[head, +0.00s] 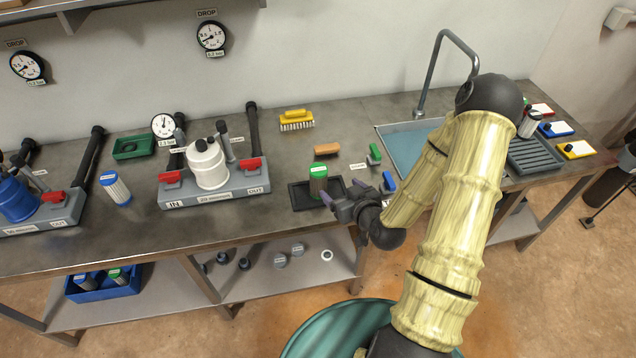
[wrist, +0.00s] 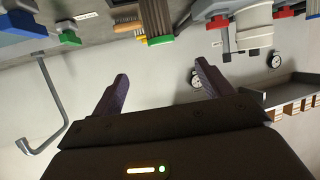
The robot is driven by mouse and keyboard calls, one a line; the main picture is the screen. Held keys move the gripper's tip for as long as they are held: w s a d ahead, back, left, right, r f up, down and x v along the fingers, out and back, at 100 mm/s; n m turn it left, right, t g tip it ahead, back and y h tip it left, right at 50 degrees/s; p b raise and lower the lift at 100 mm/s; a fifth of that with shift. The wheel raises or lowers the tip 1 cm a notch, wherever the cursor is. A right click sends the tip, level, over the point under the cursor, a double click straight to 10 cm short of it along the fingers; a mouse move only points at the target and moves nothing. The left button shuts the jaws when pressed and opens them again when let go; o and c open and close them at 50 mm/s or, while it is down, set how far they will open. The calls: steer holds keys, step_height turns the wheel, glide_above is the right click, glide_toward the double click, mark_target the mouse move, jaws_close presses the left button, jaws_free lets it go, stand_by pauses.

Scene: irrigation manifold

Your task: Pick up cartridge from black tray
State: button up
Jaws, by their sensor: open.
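The cartridge (head: 318,182), brownish with a green top, stands upright in the black tray (head: 298,202) on the bench in the head view. In the wrist view, which is upside down, the cartridge (wrist: 155,22) shows at the top edge, partly cut off. My gripper (head: 340,212) is at the tray's front right, close to the cartridge and apart from it. In the wrist view my gripper (wrist: 160,76) has its two purple fingers spread with nothing between them. The cartridge lies beyond the fingertips. The tray's right part is partly hidden by my gripper.
A white filter housing (head: 207,165) on a grey base stands left of the tray. An orange-brown block (head: 327,149), a green-handled item (head: 374,154) and a blue one (head: 388,182) lie nearby. A sink (head: 405,145) with a tall tap (head: 425,85) is behind my arm.

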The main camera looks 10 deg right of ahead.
glide_toward(316, 167)
steer(key=x, duration=0.6)
steer(key=shift+s+d+f, duration=0.1)
steer(key=shift+d+f, duration=0.15)
steer(key=shift+f, duration=0.15)
stand_by(0.4)
steer(key=shift+p+x, duration=0.8)
steer(key=shift+x, duration=1.85)
steer(key=c, duration=1.1)
